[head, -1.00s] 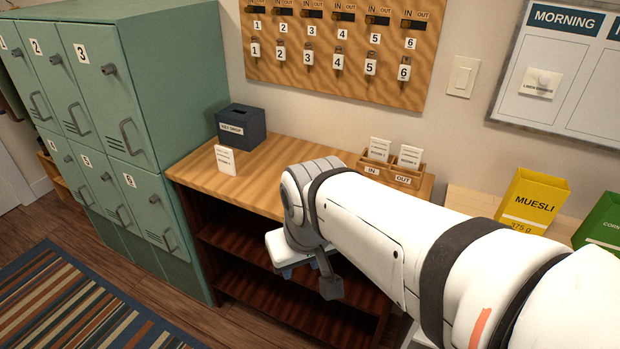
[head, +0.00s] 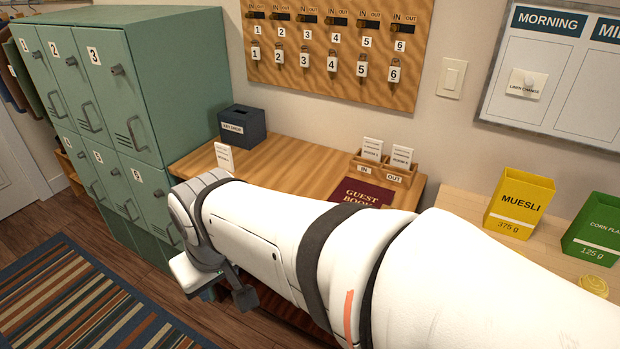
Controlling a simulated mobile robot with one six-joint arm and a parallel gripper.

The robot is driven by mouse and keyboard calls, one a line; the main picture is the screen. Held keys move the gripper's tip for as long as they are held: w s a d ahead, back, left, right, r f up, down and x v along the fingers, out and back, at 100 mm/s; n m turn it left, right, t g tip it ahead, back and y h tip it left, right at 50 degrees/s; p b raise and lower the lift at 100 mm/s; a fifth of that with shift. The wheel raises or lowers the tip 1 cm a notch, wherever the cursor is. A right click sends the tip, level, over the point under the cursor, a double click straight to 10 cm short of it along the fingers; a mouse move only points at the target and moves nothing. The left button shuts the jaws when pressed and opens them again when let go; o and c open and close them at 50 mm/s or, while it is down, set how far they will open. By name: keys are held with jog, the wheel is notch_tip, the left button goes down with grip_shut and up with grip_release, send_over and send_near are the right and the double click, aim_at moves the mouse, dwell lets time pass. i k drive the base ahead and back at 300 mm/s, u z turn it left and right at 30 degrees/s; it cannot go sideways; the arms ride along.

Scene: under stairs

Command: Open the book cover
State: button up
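The dark red guest book (head: 364,193) lies on the wooden desk in the head view, in front of the in and out card box. Its title faces up, and its lower part is hidden behind my white arm. My gripper (head: 215,290) is at the arm's end, to the left of the book and in front of the desk's front edge. Its fingers are mostly hidden or too unclear to tell whether they are open or shut. I see nothing held in it.
The wooden desk (head: 300,160) carries a dark key-drop box (head: 242,126), a small white card (head: 224,157) and the card box (head: 385,170). Green lockers (head: 110,90) stand left. Muesli (head: 518,203) and corn flakes (head: 598,228) boxes stand right. A striped rug covers the floor.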

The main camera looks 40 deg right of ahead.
aim_at(350, 189)
jog(key=u, duration=0.2)
jog(key=k, duration=0.85)
jog(key=z, duration=1.6)
jog(key=i, duration=0.45)
jog(key=u, duration=0.45)
jog(key=k, duration=1.3)
jog(key=u, duration=0.55)
jog(key=i, duration=1.25)
jog(key=z, duration=0.6)
jog(key=i, duration=0.55)
jog(key=z, duration=0.25)
